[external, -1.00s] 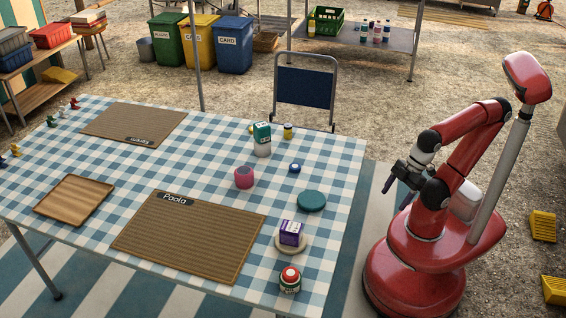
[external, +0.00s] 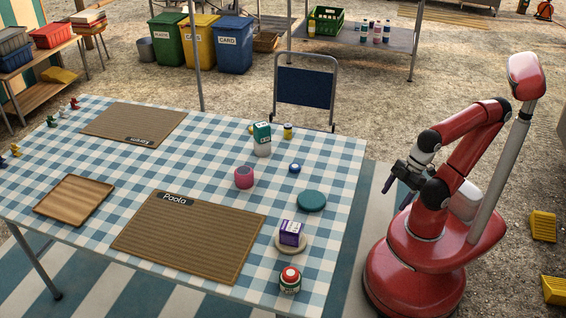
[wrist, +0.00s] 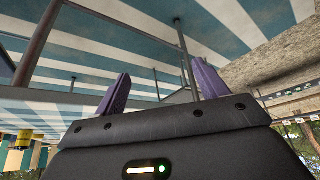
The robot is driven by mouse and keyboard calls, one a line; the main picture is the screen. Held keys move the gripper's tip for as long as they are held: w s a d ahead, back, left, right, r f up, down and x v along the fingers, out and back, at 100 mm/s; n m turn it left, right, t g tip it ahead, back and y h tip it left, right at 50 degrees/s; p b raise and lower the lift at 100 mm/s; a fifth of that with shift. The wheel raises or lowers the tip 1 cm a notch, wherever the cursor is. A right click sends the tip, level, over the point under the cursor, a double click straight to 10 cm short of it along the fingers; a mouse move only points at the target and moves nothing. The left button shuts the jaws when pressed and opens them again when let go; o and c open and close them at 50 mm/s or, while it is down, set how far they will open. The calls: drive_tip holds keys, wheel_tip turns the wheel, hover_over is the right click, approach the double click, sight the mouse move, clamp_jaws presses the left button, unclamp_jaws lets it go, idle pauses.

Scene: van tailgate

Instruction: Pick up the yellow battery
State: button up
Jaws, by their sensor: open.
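A small upright yellow cylinder (external: 288,131) with a darker band stands near the far right part of the checked table; it looks like the yellow battery, though it is too small to be sure. Another small yellow thing (external: 251,130) is partly hidden behind a teal and white carton (external: 262,139). My gripper (external: 389,186) is off the table's right edge, well apart from both. In the wrist view my gripper (wrist: 160,85) has its two purple fingers spread, with nothing between them.
The checked table (external: 215,158) also holds a pink cup (external: 244,177), a blue-lidded item (external: 295,168), a teal disc (external: 311,201), a purple box (external: 291,232) and a red-topped jar (external: 290,279). A folding chair (external: 304,88) stands behind. The table's right edge lies beside my base.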

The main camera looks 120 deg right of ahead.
drive_tip(key=shift+c, duration=0.3)
drive_tip(key=c, duration=0.3)
